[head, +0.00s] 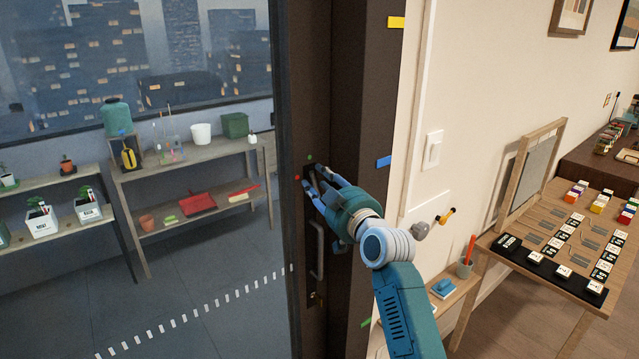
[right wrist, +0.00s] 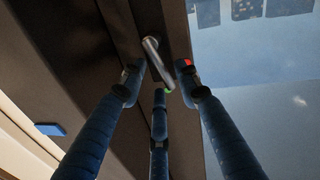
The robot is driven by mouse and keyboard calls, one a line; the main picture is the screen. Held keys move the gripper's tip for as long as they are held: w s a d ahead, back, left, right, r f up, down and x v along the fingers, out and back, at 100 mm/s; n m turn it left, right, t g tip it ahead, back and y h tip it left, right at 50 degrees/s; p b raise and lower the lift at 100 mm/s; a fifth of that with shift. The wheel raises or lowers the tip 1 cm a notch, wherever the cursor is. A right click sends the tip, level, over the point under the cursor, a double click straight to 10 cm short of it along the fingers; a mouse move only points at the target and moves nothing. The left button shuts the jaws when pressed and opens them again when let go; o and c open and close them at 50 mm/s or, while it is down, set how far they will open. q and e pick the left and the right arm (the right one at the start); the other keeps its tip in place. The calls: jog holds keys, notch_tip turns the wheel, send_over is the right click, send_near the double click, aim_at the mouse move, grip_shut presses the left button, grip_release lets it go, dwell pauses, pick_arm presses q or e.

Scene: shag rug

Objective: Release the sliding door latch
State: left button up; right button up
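The sliding door (head: 284,120) has a dark frame and a large glass pane. A small grey metal latch lever (right wrist: 156,60) sits on the frame and looks tilted in the right wrist view. My right gripper (head: 312,183) is at the latch. In the right wrist view its blue fingers (right wrist: 159,80) are spread around the lever, with a gap on both sides; I cannot tell whether any finger touches it. In the head view the fingers largely hide the lever. A red mark (head: 297,177) and a green mark (head: 309,157) are beside it. My left gripper is not in view.
A vertical pull handle (head: 318,250) is below the latch. The dark door jamb (head: 365,90) stands close to the right. A wooden table (head: 545,235) and small shelf (head: 450,300) are at right. Plant shelves (head: 190,165) stand beyond the glass.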

grip_shut()
jog(key=m+p, duration=0.1)
jog(key=d+m+p, duration=0.1)
jog(key=m, duration=0.1)
jog(key=shift+w+r+g, duration=0.1)
jog(key=shift+w+g, duration=0.2)
jog(key=shift+o, duration=1.4)
grip_release()
jog(key=shift+w, duration=0.1)
